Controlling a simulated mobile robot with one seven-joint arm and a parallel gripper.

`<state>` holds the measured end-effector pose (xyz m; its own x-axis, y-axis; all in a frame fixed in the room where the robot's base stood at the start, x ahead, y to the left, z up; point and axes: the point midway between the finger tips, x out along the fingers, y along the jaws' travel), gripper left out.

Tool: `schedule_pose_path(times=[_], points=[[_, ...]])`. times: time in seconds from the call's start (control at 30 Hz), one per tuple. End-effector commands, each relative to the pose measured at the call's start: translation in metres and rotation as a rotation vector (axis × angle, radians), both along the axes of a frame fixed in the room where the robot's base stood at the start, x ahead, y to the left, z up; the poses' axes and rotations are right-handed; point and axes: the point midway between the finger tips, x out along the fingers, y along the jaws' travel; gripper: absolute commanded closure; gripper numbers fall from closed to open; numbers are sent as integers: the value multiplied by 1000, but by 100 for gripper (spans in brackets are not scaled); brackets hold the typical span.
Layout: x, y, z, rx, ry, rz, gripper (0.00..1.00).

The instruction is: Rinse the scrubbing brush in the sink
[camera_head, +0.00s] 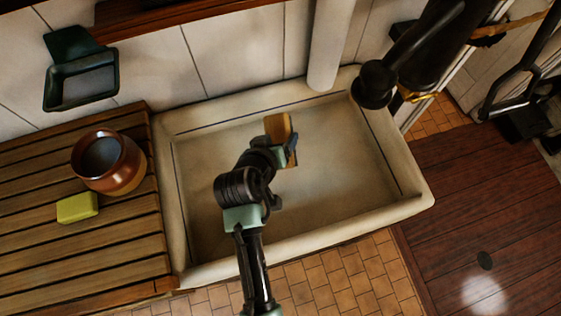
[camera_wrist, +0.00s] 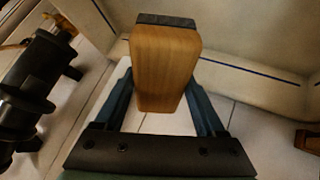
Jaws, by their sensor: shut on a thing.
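The brush's height above the basin floor is unclear.
A copper pot (camera_head: 112,165) and a yellow sponge (camera_head: 77,207) sit on the slatted wooden board (camera_head: 80,260) left of the sink. A dark green holder (camera_head: 80,80) hangs on the wall. A black fixture (camera_head: 374,86) overhangs the sink's back right corner. The basin's right half is clear.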

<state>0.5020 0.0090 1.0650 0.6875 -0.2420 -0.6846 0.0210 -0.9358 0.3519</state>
Motion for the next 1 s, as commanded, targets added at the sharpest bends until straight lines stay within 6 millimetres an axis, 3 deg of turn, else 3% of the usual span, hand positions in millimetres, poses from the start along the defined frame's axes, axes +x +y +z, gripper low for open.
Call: schedule_pose_path(times=[0.53,1.0], points=[[0,0,2,0,-2,1,99],[0,0,43,0,-2,1,99]])
